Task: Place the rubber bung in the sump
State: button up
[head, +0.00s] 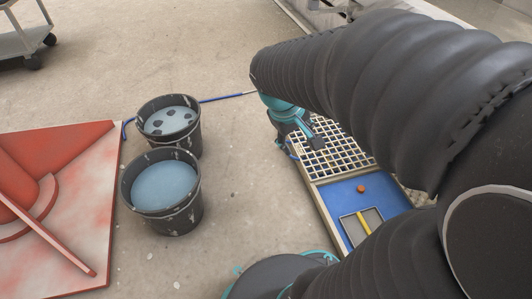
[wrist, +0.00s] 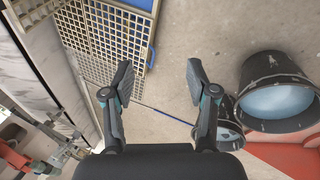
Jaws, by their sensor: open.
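My gripper (wrist: 159,78) is open and empty, its two dark fingers spread wide over the floor in the wrist view. In the head view my gripper (head: 310,140) is above the white grid at the far end of a long shallow tray. A small orange-red round piece (head: 361,188), possibly the rubber bung, lies on the tray's blue floor (head: 345,187), apart from my gripper. A grey-framed rectangle with a yellow bar (head: 364,226) is at the near end of the blue part. I cannot tell which part is the sump. My arm hides the tray's right side.
Two black buckets stand left of the tray: one with pale blue liquid (head: 163,186), one behind it with dark round shapes in it (head: 171,121). A blue hose (head: 220,98) lies behind them. A red-and-white panel (head: 60,215) is at left. Concrete floor between buckets and tray is clear.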

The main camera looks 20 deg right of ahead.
jog(key=s+a+r+m+t+y, duration=0.1)
jog(key=s+a+r+t+y, duration=0.3)
jog(key=s+a, duration=0.4)
jog(key=shift+s+a+r+m, duration=0.25)
jog(key=shift+a+r+m, duration=0.25)
jog(key=shift+a, duration=0.7)
jog(key=shift+r, duration=0.1)
jog(key=shift+c, duration=0.3)
